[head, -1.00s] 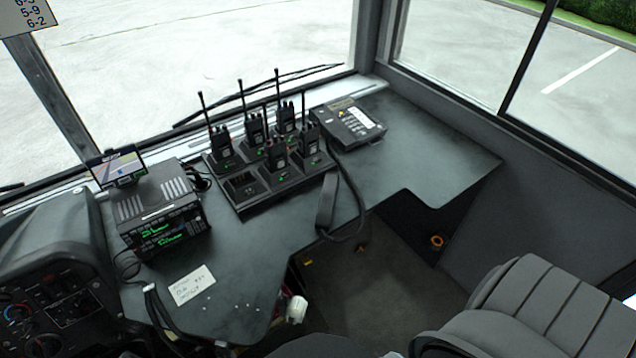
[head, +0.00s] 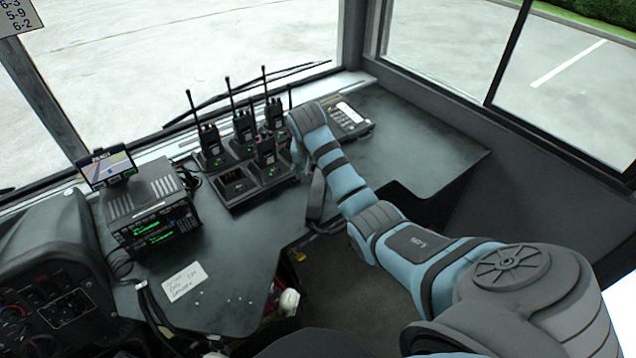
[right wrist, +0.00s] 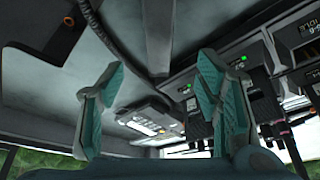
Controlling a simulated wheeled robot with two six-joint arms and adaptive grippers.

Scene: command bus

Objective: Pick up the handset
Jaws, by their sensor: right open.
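The dark, elongated handset (head: 315,197) lies at the desk's edge, left of my right forearm, which partly covers its surroundings. A phone base (head: 350,118) with a light keypad panel stands beyond the forearm. It also shows between my fingers in the right wrist view (right wrist: 145,121). My right gripper (right wrist: 160,66) is open, with two teal fingers spread and nothing held. In the head view its fingers are hidden behind the wrist, close to the radio charger. A dark upright piece, perhaps the handset, shows above the gap in the right wrist view. My left gripper is not in view.
Several radios with antennas stand in a charger (head: 232,195) left of my right wrist; one slot is empty. A radio console (head: 150,210) with a small screen is farther left. A paper note (head: 184,281) lies in front. The desk's right part is clear.

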